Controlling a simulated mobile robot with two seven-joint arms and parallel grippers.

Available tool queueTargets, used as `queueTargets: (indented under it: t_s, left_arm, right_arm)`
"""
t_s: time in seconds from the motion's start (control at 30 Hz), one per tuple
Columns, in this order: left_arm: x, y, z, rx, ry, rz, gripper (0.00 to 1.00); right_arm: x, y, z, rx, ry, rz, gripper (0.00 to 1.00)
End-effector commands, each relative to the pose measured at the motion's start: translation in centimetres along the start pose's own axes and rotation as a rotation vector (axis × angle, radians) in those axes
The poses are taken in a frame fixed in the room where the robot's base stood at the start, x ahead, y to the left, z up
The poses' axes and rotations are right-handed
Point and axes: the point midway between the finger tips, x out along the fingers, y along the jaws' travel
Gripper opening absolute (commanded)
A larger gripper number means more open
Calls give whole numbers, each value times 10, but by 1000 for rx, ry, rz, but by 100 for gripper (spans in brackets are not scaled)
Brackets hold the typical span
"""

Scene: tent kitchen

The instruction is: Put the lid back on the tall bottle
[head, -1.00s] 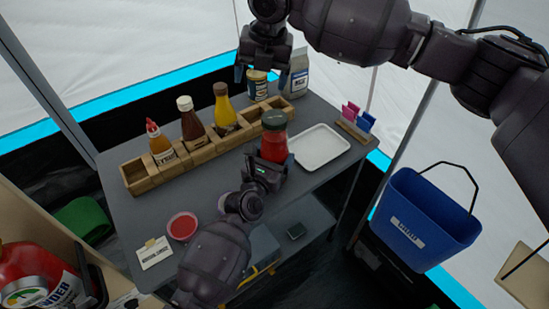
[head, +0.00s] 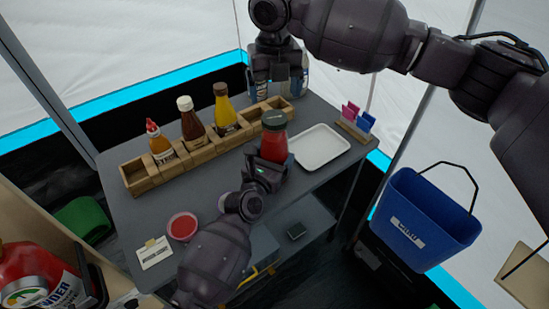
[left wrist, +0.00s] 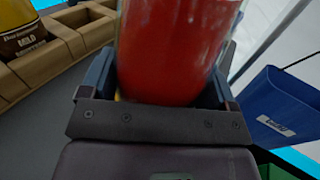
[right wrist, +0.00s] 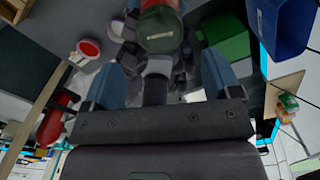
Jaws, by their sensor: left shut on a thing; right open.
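A red bottle (head: 273,149) with a dark green lid (head: 275,119) stands upright in my left gripper (head: 268,168), in front of the wooden rack. The lid appears seated on its top; I cannot tell if it is tight. The left wrist view shows the red body (left wrist: 172,50) between both fingers. My right gripper (head: 277,82) is open, pointing down behind and above the bottle, in front of the back jar and grey bag. In the right wrist view, the lid (right wrist: 160,30) shows beyond the open fingers, with nothing clearly between them.
The wooden rack (head: 160,172) holds several sauce bottles. A red bowl (head: 182,226) and a card (head: 154,252) are at front left. A blue bucket (head: 425,220) hangs at right.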

Motion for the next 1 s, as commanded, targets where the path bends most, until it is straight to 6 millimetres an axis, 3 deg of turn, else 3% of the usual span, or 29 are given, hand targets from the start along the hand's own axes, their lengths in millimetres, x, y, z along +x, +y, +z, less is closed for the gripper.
queueTargets:
  t_s: [0.4,0.87,1.0]
  left_arm:
    - [0,0,-1,1,2,0,16]
    - [0,0,-1,1,2,0,16]
    - [0,0,-1,1,2,0,16]
  right_arm:
    - [55,0,0,1,1,0,83]
    - [65,0,0,1,-1,1,83]
    - [65,0,0,1,-1,1,66]
